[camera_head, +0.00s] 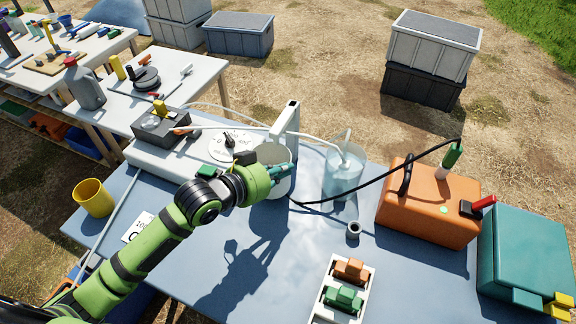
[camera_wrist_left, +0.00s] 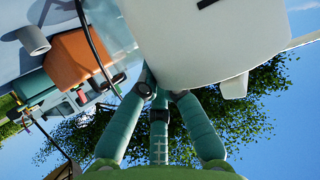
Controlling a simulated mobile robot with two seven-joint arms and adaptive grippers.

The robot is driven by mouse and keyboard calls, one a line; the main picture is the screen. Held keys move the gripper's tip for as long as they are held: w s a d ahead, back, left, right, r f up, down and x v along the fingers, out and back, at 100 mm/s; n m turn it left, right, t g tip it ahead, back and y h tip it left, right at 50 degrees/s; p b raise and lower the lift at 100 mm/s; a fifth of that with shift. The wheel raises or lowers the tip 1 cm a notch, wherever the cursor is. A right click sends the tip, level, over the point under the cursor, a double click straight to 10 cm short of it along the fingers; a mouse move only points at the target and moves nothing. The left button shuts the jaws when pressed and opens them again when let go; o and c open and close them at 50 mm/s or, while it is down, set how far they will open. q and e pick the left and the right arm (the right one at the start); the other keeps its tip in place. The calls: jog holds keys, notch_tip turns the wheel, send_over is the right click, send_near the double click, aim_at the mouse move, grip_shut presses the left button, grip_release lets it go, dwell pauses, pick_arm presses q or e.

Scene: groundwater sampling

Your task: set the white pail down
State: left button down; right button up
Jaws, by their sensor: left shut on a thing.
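The white pail (camera_head: 280,188) is at my left gripper (camera_head: 283,172), by the white upright post behind the blue table's middle. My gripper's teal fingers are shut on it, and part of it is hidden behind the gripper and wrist. In the left wrist view the white pail (camera_wrist_left: 205,45) fills the top, with the gripper's teal fingers (camera_wrist_left: 155,88) meeting at its edge. I cannot tell whether its base touches the table. The blue table (camera_head: 215,285) has a clear stretch in front of the gripper, with the arm's shadow across it. My right gripper is not in view.
A clear beaker with a tube (camera_head: 344,175) stands just right of the gripper. A small grey ring (camera_head: 353,230), an orange case (camera_head: 430,205) and a teal case (camera_head: 525,255) are farther right. A white tray (camera_head: 322,309) lies in front. A yellow cup (camera_head: 93,198) is left.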

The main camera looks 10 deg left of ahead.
pick_arm(q)
jog(key=w, duration=0.3)
jog(key=shift+w+d, duration=0.25)
jog(key=shift+d, duration=0.1)
jog(key=shift+f, duration=1.75)
jog(key=shift+f, duration=0.15)
jog(key=c, duration=1.4)
grip_release()
jog(key=shift+s+r, duration=0.1)
jog(key=shift+r, duration=0.1)
jog(key=v, duration=1.2)
jog(key=shift+f, duration=0.1)
